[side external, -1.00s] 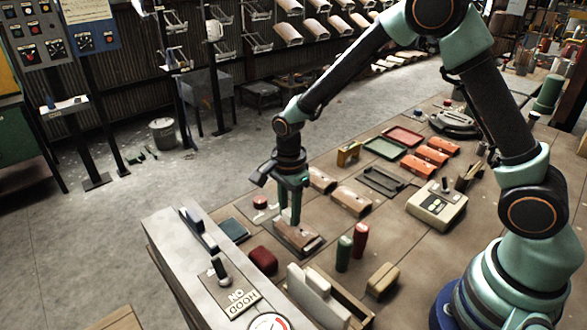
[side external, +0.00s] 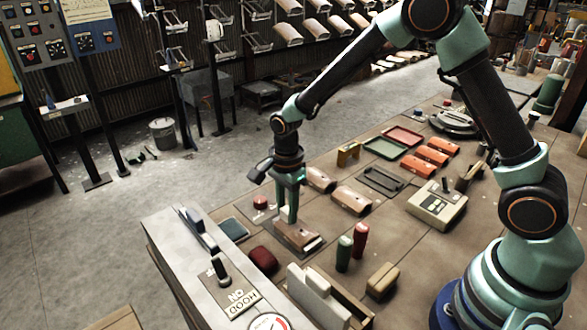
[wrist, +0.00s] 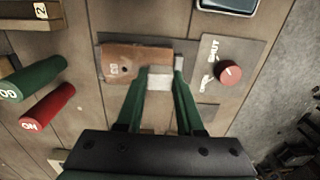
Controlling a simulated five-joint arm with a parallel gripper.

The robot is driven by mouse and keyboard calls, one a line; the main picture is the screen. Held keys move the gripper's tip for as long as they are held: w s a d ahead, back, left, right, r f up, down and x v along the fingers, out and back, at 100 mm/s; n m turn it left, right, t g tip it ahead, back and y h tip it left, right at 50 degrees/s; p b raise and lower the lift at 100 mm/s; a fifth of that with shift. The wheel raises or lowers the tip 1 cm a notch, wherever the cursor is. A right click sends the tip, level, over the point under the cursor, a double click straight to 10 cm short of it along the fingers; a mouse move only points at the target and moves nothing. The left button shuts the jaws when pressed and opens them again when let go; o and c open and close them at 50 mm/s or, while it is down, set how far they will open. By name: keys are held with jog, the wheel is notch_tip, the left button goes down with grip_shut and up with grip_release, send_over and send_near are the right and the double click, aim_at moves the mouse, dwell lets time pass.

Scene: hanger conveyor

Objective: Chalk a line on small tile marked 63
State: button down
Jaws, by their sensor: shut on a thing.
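A small brown curved tile (side external: 297,233) lies on a dark flat holder on the bench in the side external view. No chalk line is clearly visible.
A red knob (wrist: 229,71) on a plate marked SHUT is right of the tile. Green (side external: 344,253) and red (side external: 360,240) handles stand nearby. A grey panel (side external: 210,262) with a lever is in front. Other brown tiles (side external: 350,200) lie behind.

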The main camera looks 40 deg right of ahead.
jog(key=shift+s+f, duration=0.15)
jog(key=shift+s, duration=0.55)
jog(key=shift+w, duration=0.15)
jog(key=shift+w, duration=0.75)
jog(key=shift+r, duration=3.6)
